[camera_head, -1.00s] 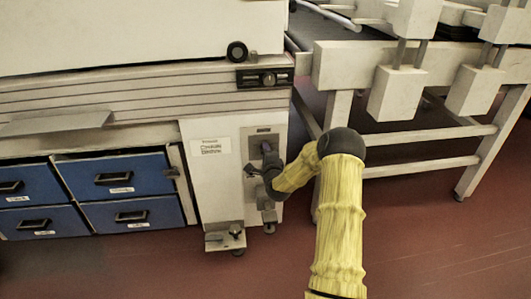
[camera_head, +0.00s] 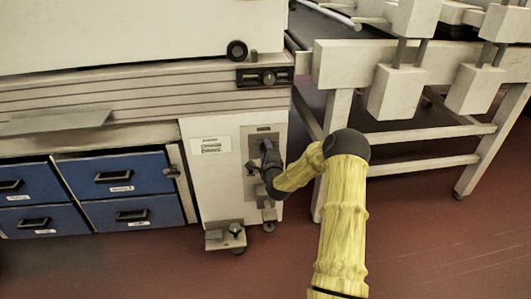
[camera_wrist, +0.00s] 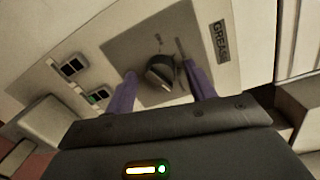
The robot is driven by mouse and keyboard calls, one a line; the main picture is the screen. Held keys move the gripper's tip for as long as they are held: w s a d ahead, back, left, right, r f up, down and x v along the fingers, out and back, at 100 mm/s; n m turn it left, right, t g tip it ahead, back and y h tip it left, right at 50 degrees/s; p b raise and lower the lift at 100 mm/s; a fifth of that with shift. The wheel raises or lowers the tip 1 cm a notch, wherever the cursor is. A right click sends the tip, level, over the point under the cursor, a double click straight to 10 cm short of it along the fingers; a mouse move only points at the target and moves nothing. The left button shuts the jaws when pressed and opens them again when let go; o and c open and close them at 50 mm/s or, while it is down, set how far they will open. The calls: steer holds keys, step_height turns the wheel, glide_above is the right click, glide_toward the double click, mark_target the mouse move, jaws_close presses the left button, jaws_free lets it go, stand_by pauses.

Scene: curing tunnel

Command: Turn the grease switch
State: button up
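The grease switch (camera_wrist: 161,71) is a dark rotary knob on a grey plate (camera_wrist: 127,50) marked GREASE in the wrist view. In the head view the plate (camera_head: 252,143) is on the front of the white cabinet, and my gripper largely covers the knob. My gripper (camera_wrist: 160,82) is open, with one purple finger on each side of the knob. Gaps show between the fingers and the knob, the right one narrower. In the head view my gripper (camera_head: 266,158) is right at the plate.
Blue drawers (camera_head: 125,177) are left of the white cabinet panel (camera_head: 215,175). A foot bracket (camera_head: 226,237) juts out low at the cabinet's base. A conveyor frame (camera_head: 420,65) with legs stands to the right. The red floor in front is clear.

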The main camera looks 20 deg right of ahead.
steer(key=p+v, duration=0.4)
steer(key=v, duration=1.3)
steer(key=shift+s, duration=0.25)
